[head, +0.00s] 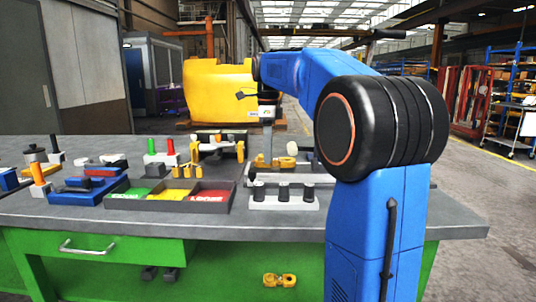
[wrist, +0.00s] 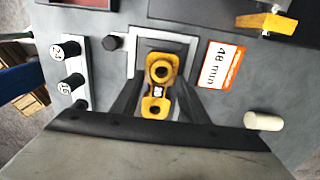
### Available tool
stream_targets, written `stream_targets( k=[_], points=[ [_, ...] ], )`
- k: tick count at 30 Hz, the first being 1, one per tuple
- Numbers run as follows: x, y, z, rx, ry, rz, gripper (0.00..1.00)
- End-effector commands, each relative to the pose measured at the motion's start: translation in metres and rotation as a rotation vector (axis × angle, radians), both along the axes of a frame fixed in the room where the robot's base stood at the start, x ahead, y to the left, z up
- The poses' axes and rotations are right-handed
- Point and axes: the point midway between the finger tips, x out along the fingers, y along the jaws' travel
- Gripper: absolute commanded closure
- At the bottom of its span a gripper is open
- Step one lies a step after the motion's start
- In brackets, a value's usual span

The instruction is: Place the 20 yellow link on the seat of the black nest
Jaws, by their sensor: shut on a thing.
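My gripper (wrist: 157,108) is shut on a yellow link (wrist: 160,69), with one dark finger on each side of it. The link has two dark round holes and a small white label between them, too small to read surely. Below it is a dark recess with a pale square frame (wrist: 133,62), which looks like the nest's seat; I cannot tell whether the link touches it. In the head view my gripper (head: 267,148) points down over the bench, with yellow of the link (head: 275,162) showing at its tip.
A white rail (wrist: 63,28) with dark numbered pegs is left in the wrist view. An orange-edged "48 mm" card (wrist: 222,64) and a pale cylinder (wrist: 263,121) lie right. In the head view, a sorting tray (head: 168,208) and white peg block (head: 284,204) stand in front.

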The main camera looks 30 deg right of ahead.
Motion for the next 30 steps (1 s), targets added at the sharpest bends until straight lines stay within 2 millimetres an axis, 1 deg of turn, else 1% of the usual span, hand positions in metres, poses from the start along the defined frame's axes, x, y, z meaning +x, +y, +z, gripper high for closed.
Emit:
stream_targets(
  k=[3,15,16,17,18,26,30],
  points=[
    [-0.0003,0.0001,-0.0075,-0.001,-0.002,0.000,1.00],
    [-0.0004,0.0001,-0.0110,-0.001,-0.001,0.000,1.00],
    [-0.0003,0.0001,-0.0112,0.000,0.000,0.000,0.53],
    [-0.0003,0.0001,-0.0111,0.000,0.000,0.000,0.45],
    [-0.0002,0.0000,-0.0110,-0.001,-0.001,0.000,0.41],
    [-0.0002,0.0000,-0.0107,-0.001,-0.001,0.000,0.41],
    [0.0002,0.0000,-0.0041,0.000,-0.002,0.000,0.41]
  ],
)
